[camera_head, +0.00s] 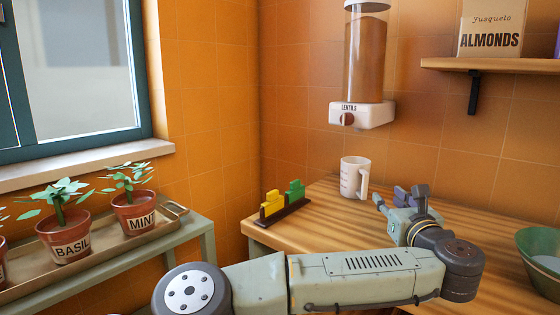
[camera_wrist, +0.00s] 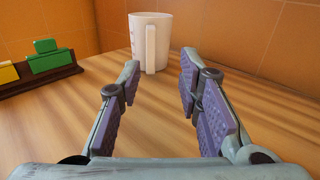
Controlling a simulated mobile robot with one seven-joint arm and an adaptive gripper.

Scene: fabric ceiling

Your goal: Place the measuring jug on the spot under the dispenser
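The white measuring jug (camera_head: 352,177) stands upright on the wooden counter below the wall dispenser (camera_head: 362,114), which is labelled LENTILS and has a clear tube of brown contents. In the wrist view the jug (camera_wrist: 148,38) is ahead of my gripper, its handle facing me. My gripper (camera_head: 388,196) is close to the jug on its right side in the head view. In the wrist view my gripper (camera_wrist: 160,78) is open, its purple-padded fingers apart with nothing between them, and the jug appears beyond the fingertips. No marked spot under the dispenser is visible.
A dark rack with yellow and green blocks (camera_head: 282,200) stands at the counter's left edge. A green bowl (camera_head: 542,260) is at the right. A shelf (camera_head: 500,65) holds an almonds box. Potted herbs (camera_head: 134,212) stand in a tray at the left.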

